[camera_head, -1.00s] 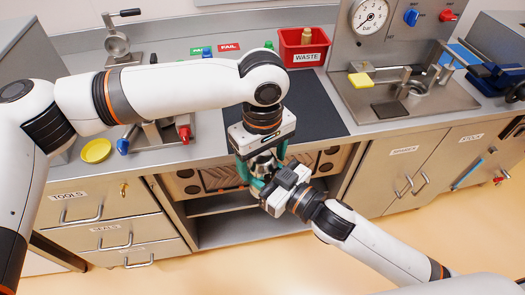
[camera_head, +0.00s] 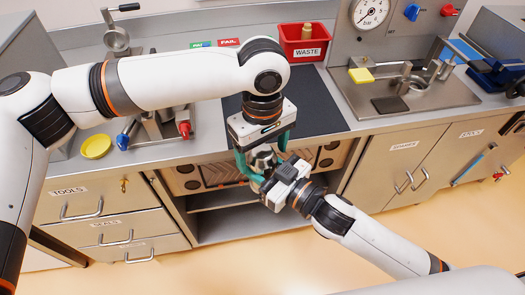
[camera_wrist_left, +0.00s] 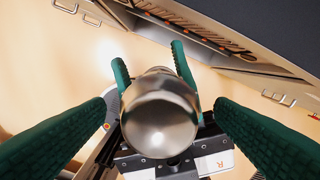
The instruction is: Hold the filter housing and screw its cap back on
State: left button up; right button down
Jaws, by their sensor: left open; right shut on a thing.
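A shiny metal part (camera_head: 262,158), apparently the filter housing, is held by my right gripper (camera_head: 266,174) in front of the counter edge. In the left wrist view its rounded metal end (camera_wrist_left: 160,122) faces the camera, with the right gripper's green fingers behind it. I cannot tell the cap apart from the housing. My left gripper (camera_head: 264,155) points down over the part, its green fingers open on either side. In the left wrist view these fingers (camera_wrist_left: 161,108) stand apart from the metal, with gaps on both sides.
A yellow dish (camera_head: 96,146) and a stand with blue and red knobs (camera_head: 158,127) are at left. An open shelf (camera_head: 222,224) lies below the grippers.

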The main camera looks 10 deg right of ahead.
pick_arm(q)
notch_tip(320, 180, up, 4)
jog(key=shift+f, duration=0.2)
jog(key=o, duration=0.5)
jog(key=shift+r, duration=0.1)
notch_tip(320, 180, up, 12)
jog(key=shift+f, duration=0.1)
dwell(0.7)
